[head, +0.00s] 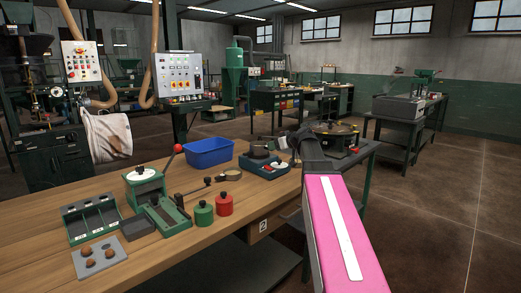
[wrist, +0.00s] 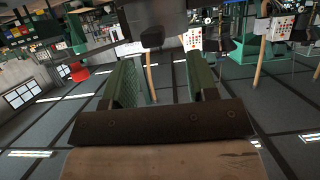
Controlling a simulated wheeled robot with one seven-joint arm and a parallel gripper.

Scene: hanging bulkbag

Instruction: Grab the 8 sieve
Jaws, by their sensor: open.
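My pink arm reaches in from the lower right in the head view, to the right of the pan. Its dark end is beyond the bench's right edge, and its fingers are not clear there. In the wrist view my gripper (wrist: 162,82) is open, with its two green-padded fingers apart and nothing between them.
On the bench stand a blue bin (head: 208,153), a green lever press (head: 147,190), a red weight (head: 224,204), a green weight (head: 204,213), a compartment tray (head: 91,218) and a scale-like device (head: 265,165). The wood at front centre is bare. Open floor (head: 440,215) lies to the right.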

